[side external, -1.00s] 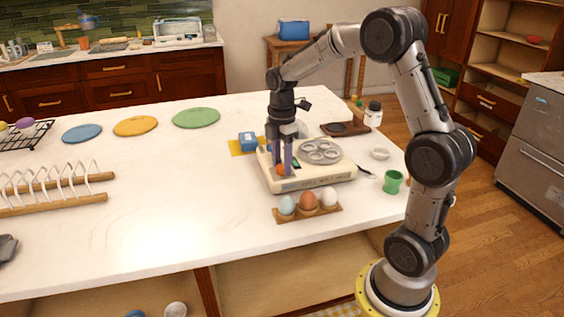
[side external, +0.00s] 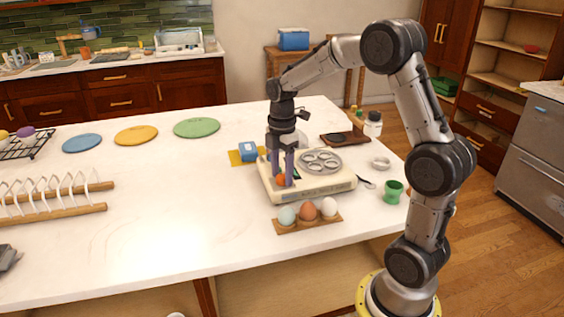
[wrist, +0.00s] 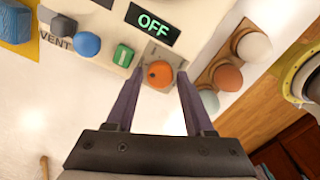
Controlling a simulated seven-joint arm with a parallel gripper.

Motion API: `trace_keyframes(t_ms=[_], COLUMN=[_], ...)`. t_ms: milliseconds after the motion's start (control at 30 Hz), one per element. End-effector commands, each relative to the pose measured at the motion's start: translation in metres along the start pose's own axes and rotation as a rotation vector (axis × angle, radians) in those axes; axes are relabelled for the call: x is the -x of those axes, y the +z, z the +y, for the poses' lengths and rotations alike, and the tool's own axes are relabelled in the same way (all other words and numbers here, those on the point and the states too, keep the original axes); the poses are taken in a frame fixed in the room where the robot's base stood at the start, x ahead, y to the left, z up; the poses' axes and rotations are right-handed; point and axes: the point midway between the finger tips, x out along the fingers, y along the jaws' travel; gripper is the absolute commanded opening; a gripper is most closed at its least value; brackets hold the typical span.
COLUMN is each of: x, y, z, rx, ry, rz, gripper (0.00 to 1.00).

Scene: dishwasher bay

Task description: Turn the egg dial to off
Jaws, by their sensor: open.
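The orange egg dial (wrist: 159,74) sits on the cream egg cooker (side external: 318,188), in a small grey recess next to a green switch (wrist: 123,55). The display (wrist: 153,23) above it reads OFF in green letters. My gripper (wrist: 161,74) is open, with one finger on each side of the dial in the wrist view. I cannot tell whether the fingers touch it. In the side view my gripper (side external: 285,178) points down at the cooker's front left, and the orange dial (side external: 281,180) shows beside the fingers.
A wooden holder (side external: 307,224) with three eggs stands just in front of the cooker. A blue box (side external: 248,151) on a yellow mat lies behind left. A green cup (side external: 393,191) stands to the right.

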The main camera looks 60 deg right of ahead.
Motion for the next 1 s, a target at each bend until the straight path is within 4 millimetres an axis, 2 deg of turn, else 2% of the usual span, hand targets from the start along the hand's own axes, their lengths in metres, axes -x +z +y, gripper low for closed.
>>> trace_keyframes(t_ms=[167, 500, 633, 800, 1000], x=[0.020, 0.093, 0.115, 0.132, 0.138], y=[0.000, 0.000, 0.000, 0.000, 0.000], z=[0.001, 0.001, 0.001, 0.001, 0.000], rx=[0.000, 0.000, 0.000, 0.000, 0.000], ry=[0.005, 0.006, 0.006, 0.003, 0.002], rz=[0.000, 0.000, 0.000, 0.000, 0.000], gripper=[0.53, 0.53, 0.53, 0.53, 0.53])
